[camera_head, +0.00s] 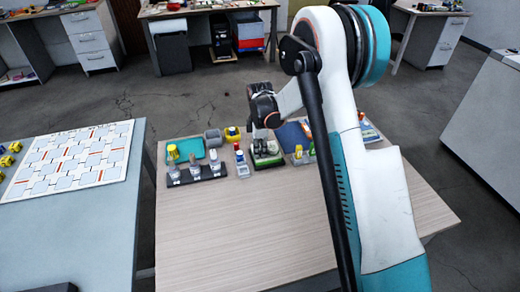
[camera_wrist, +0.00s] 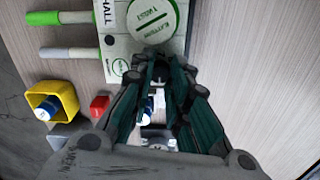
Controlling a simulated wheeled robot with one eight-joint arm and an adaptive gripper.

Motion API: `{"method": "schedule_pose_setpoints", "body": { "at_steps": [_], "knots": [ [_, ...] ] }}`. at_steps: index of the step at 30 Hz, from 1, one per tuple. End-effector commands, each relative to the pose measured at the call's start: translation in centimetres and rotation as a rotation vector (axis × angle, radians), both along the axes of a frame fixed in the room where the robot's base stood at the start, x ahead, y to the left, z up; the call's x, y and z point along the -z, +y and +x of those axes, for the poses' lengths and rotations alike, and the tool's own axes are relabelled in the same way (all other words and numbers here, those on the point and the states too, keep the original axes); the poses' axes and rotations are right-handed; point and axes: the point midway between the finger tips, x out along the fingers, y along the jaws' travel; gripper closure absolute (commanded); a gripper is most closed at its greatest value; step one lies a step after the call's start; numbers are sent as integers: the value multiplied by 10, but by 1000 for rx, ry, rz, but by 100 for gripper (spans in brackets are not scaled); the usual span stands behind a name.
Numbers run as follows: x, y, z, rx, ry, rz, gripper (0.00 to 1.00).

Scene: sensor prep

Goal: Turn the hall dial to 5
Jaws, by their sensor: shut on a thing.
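The hall unit is a pale panel with green edges and the printed word HALL; it shows at the top of the wrist view (camera_wrist: 115,45). In the head view the green-edged unit (camera_head: 266,162) sits at the table's far side, under my gripper (camera_head: 265,148). A round white disc with green lettering (camera_wrist: 153,18) is on the panel. In the wrist view my gripper (camera_wrist: 160,62) has its fingertips close together at the panel's lower edge, shut on what seems to be the hall dial. The fingers hide the dial, so its setting cannot be read.
A dark rack with several bottles (camera_head: 196,178) stands left of the unit. Two pens, green (camera_wrist: 58,17) and grey (camera_wrist: 68,52), extend left. The table's near part (camera_head: 235,235) is clear.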

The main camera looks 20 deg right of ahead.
Motion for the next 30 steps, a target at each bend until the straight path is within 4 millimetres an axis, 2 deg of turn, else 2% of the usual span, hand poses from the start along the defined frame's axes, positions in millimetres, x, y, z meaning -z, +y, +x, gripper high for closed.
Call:
{"method": "schedule_pose_setpoints", "body": {
  "at_steps": [11, 12, 15, 25, 30],
  "knots": [
    [0, 0, 0, 4, -1, 1, 100],
    [0, 0, 0, 4, -1, 1, 82],
    [0, 0, 0, 4, -1, 0, 62],
    [-1, 0, 0, 4, 0, 0, 62],
    [-16, 0, 0, 4, 0, 0, 62]
  ]
}}
